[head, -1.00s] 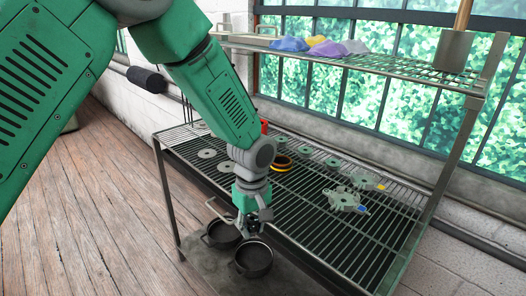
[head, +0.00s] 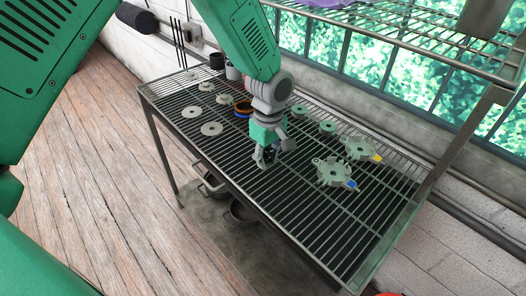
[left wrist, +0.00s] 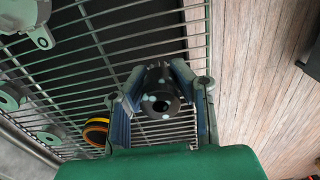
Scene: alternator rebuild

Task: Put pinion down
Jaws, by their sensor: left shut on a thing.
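My left gripper (head: 267,160) is over the front middle of the wire rack (head: 300,222). In the left wrist view, its two fingers (left wrist: 160,100) are shut on the pinion (left wrist: 161,92), a small dark cylinder with a central hole and light spots on its face. The rack's bars show behind it. In the head view the pinion is mostly hidden by the gripper. I cannot tell whether it touches the rack. My right gripper is not in view.
Two grey-green housings (head: 333,174) lie to the gripper's right. Bare rack lies in front and to the right. An upper shelf (head: 400,38) overhangs the back.

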